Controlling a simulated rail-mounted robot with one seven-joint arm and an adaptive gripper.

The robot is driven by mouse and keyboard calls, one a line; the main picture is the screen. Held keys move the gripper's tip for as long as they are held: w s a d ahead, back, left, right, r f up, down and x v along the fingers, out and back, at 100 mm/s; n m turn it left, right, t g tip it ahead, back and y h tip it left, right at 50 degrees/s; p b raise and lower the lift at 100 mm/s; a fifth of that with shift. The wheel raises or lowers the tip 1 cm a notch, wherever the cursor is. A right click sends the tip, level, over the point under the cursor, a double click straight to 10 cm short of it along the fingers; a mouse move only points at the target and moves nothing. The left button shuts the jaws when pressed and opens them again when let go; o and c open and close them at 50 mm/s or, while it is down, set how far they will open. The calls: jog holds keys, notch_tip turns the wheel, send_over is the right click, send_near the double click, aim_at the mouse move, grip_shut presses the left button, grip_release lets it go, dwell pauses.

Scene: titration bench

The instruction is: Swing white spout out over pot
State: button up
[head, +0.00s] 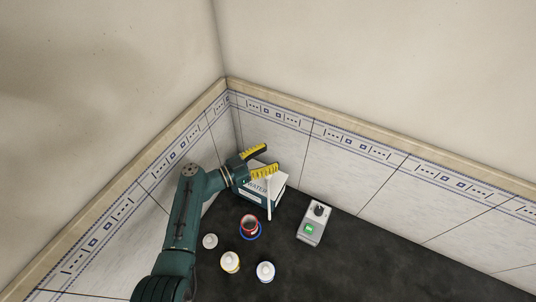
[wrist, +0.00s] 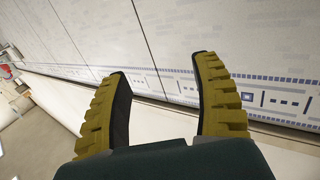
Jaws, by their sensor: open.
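My gripper (head: 259,162) is open, its two yellow ribbed fingers apart, above the white box labelled WATER (head: 264,193). The white spout (head: 268,198) is a thin rod that runs from the top of the box down over its front. The nearer finger is close to the spout's upper end; I cannot tell whether they touch. The pot (head: 249,232), red-rimmed and dark inside, stands in front of the box on a blue ring. In the wrist view the gripper (wrist: 160,82) shows nothing between its fingers, only wall behind.
A grey device with a dark knob and a green display (head: 311,224) stands to the right. A small pale container (head: 210,241) and two white-capped bottles, one yellow-banded (head: 231,262) and one blue-banded (head: 265,271), stand in front. Tiled walls (head: 335,155) close the corner. The dark counter (head: 380,265) is clear at right.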

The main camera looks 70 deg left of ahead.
jog(key=shift+r, duration=0.75)
jog(key=shift+c, duration=0.4)
